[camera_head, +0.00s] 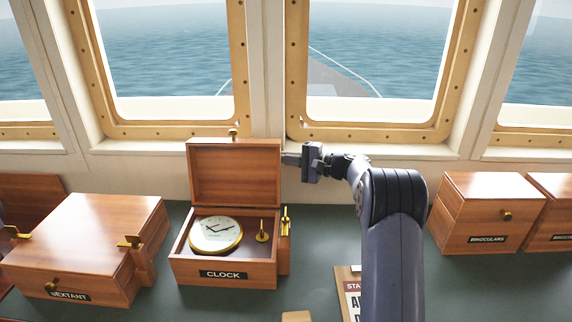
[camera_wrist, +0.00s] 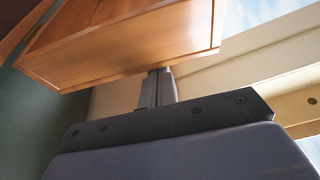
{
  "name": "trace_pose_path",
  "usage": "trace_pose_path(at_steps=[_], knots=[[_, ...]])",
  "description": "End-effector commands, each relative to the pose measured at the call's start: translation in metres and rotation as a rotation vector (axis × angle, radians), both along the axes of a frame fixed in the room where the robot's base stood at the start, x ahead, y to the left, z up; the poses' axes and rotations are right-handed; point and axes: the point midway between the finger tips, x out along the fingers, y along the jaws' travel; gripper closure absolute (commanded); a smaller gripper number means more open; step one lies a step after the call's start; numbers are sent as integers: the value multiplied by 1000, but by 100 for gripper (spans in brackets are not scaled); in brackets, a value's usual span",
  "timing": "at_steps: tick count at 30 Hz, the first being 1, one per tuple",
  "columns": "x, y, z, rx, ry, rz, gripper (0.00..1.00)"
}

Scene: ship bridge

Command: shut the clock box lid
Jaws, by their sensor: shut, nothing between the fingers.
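The wooden clock box (camera_head: 222,272) stands on the counter with a "CLOCK" label on its front. Its lid (camera_head: 234,172) is open and upright at the back. Inside lie a round brass-rimmed clock (camera_head: 215,234) and a small brass piece. My gripper (camera_head: 288,159) is shut and empty, at the right edge of the raised lid. In the wrist view my shut fingers (camera_wrist: 158,88) are close to the wooden lid (camera_wrist: 130,42); I cannot tell whether they touch it.
A shut sextant box (camera_head: 85,245) stands to the left. A binoculars box (camera_head: 486,215) and another box are at the right. A brass latch (camera_head: 285,220) is on the clock box's right side. A sign (camera_head: 350,290) stands in front. Window frames rise behind the counter.

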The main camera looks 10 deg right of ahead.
Motion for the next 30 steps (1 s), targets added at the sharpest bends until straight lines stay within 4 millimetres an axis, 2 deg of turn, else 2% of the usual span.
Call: trace_pose_path(at_steps=[1, 4, 30], knots=[[-3, 1, -5, -4, -19, 1, 100], [-8, 2, -3, -13, -63, 1, 100], [-75, 15, 20, -111, -568, 1, 100]])
